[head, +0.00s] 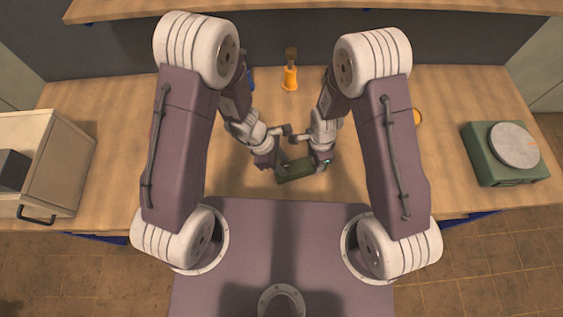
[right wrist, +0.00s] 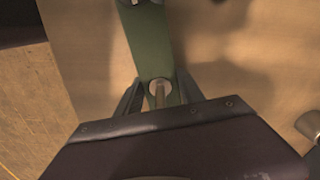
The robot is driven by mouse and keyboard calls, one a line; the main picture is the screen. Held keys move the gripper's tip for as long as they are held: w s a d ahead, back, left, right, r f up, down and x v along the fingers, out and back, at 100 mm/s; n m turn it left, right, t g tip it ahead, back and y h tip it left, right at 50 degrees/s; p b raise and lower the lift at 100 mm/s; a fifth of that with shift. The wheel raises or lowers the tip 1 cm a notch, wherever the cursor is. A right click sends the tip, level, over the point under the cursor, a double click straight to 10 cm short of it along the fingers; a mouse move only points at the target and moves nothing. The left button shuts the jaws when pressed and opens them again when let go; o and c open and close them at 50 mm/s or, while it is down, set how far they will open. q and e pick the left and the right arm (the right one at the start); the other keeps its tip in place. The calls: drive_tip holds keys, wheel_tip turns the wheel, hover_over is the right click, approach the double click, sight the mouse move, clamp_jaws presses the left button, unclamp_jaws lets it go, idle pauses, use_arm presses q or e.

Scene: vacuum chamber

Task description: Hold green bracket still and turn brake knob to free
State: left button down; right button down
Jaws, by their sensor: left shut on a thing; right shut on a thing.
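The green bracket (head: 295,171) lies on the wooden bench in front of me, between my two grippers; it also shows as a green strip in the right wrist view (right wrist: 150,45). My left gripper (head: 279,166) is shut on the bracket's left end. My right gripper (head: 322,160) is at the right end. In the right wrist view its two fingers (right wrist: 159,92) are on either side of a small round pale knob (right wrist: 157,86), the brake knob, and shut on it. The knob's marking is too small to read. In the head view my right gripper hides the knob.
An orange-based tool (head: 290,78) stands at the back of the bench. A box with a drawer handle (head: 62,165) is at the left, and a green device with a round grey plate (head: 497,170) at the right.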

use_arm(q)
drive_tip(key=c, duration=1)
unclamp_jaws()
drive_tip(key=shift+c, duration=0.2)
drive_tip(key=shift+r, duration=0.1)
drive_tip(key=v, duration=1.1)
drive_tip(key=shift+a+r, duration=0.25)
drive_tip(key=shift+r, duration=0.1)
use_arm(e)
drive_tip(key=c, duration=0.6)
unclamp_jaws()
drive_tip(key=shift+c, duration=0.2)
